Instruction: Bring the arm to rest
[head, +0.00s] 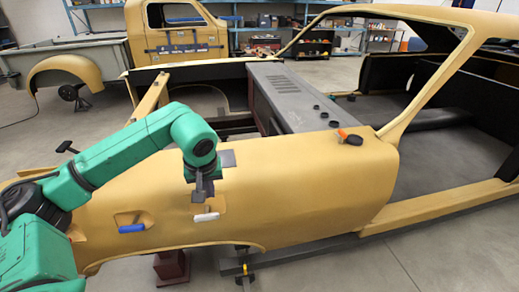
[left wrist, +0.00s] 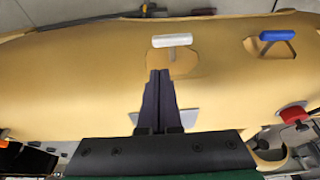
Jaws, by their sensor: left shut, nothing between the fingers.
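My left arm comes in from the left in the head view, bent at the elbow, with its gripper (head: 201,199) pointing down in front of the yellow body panel (head: 290,195). The gripper is shut and empty; its dark fingers (left wrist: 159,75) lie together in the left wrist view. A white-handled tool (head: 206,217) is just below the fingertips on the panel, and it also shows ahead of them in the left wrist view (left wrist: 172,41). I cannot tell the exact gap. My right gripper is not in view.
A blue-handled tool (head: 131,228) is left of the white one. A grey plate (head: 228,158) lies on the panel behind the gripper. An orange-handled item (head: 342,133) and a black round piece (head: 355,140) sit on the panel's top right. Open floor (head: 430,260) is at lower right.

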